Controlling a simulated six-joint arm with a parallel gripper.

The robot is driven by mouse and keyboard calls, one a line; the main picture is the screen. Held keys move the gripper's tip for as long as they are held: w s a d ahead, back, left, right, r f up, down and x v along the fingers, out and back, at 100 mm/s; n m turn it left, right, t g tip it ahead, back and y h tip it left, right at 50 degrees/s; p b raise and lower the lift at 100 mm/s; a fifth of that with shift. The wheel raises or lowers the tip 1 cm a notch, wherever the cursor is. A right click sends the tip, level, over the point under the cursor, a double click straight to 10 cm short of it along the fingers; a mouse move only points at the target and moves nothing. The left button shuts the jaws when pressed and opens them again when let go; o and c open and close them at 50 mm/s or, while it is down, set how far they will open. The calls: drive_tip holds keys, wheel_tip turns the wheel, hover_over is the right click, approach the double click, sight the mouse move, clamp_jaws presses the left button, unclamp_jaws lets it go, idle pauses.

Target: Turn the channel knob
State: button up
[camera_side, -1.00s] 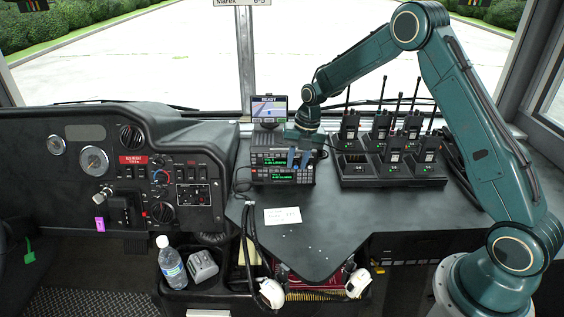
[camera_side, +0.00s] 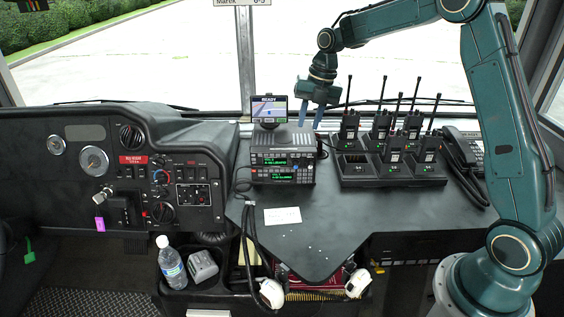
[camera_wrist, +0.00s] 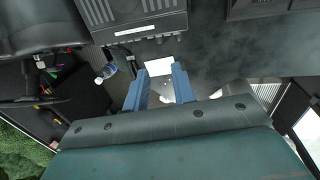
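The stacked radio units (camera_side: 282,165) with green displays stand on the dark console in the side view. Their front carries small controls, too small to tell which is the channel knob. My gripper (camera_side: 310,117) is above and behind the right end of the radios, pointing down, apart from them. Its two blue fingers are spread with nothing between them. In the wrist view my gripper (camera_wrist: 158,84) is also open and empty, and the radio's top (camera_wrist: 135,18) shows at the upper edge, with its front controls hardly visible.
A small READY screen (camera_side: 269,110) stands behind the radios, left of my gripper. A charger rack (camera_side: 390,171) with several upright handheld radios is to the right. A white card (camera_side: 282,215) lies in front. A telephone handset (camera_side: 461,147) is at far right.

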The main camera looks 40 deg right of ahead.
drive_tip(key=s+a+r+m+t, duration=0.1)
drive_tip(key=s+a+r+m, duration=0.2)
drive_tip(key=s+r+m, duration=0.3)
drive_tip(key=s+a+r+m+t+h, duration=0.1)
drive_tip(key=s+a+r+m, duration=0.3)
drive_tip(key=s+m, duration=0.4)
drive_tip(key=shift+s+a+r, duration=0.2)
drive_tip(key=shift+s+r, duration=0.7)
drive_tip(key=shift+s, duration=0.1)
drive_tip(key=w+a+f+m+t+h, duration=0.1)
drive_tip(key=w+a+f+m+h, duration=0.1)
drive_tip(key=f, duration=0.5)
drive_tip(key=w+a+f+m+t+h, duration=0.1)
drive_tip(key=w+a+f+m+h, duration=0.2)
drive_tip(key=w+f+m+h, duration=0.2)
drive_tip(key=w+a+f+m+t+h, duration=0.2)
drive_tip(key=f+m+h, duration=0.4)
drive_tip(key=f+m, duration=0.3)
drive_tip(key=shift+w+a+f, duration=0.45)
drive_tip(key=shift+w+f, duration=0.3)
drive_tip(key=shift+f, duration=0.2)
